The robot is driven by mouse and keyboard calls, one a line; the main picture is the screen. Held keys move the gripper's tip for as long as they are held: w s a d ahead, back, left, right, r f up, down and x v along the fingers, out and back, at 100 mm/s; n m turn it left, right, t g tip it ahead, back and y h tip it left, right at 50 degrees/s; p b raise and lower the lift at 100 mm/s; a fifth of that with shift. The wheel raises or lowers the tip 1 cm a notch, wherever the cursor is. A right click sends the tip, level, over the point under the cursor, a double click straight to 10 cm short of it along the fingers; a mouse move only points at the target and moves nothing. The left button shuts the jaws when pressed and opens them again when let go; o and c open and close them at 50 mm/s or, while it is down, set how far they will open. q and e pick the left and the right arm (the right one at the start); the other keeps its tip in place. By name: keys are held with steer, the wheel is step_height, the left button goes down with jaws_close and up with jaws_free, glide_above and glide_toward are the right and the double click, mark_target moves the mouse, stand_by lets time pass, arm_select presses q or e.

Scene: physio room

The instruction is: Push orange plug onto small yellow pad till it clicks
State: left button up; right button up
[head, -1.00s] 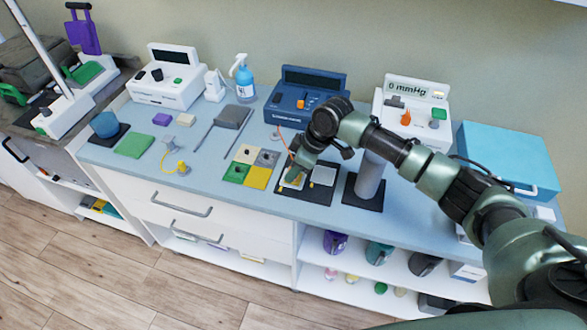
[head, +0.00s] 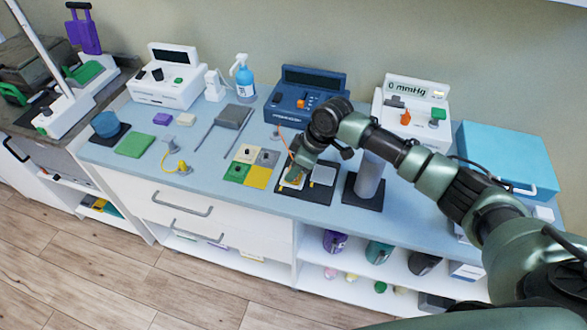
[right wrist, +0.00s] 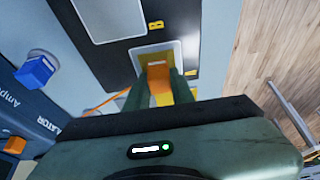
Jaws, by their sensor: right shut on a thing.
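My right gripper (head: 295,177) is low over the left pad on a black mat (head: 316,197). In the right wrist view the gripper (right wrist: 158,88) is shut on the orange plug (right wrist: 158,77). An orange cable (right wrist: 103,103) runs off to the left from it. Yellow (right wrist: 164,99) shows between the fingers beside the plug; I cannot tell whether it is the small yellow pad. The plug is over a light square with a pale rim (right wrist: 146,57); whether it touches or is seated is hidden. My left gripper is in neither view.
A grey pad (head: 323,175) lies right of the gripper on the same mat. A grey cylinder (head: 370,180) stands to the right. Coloured tiles (head: 257,177) lie to the left. The blue stimulator (head: 305,97) stands behind. A blue plug (right wrist: 36,70) shows in the wrist view.

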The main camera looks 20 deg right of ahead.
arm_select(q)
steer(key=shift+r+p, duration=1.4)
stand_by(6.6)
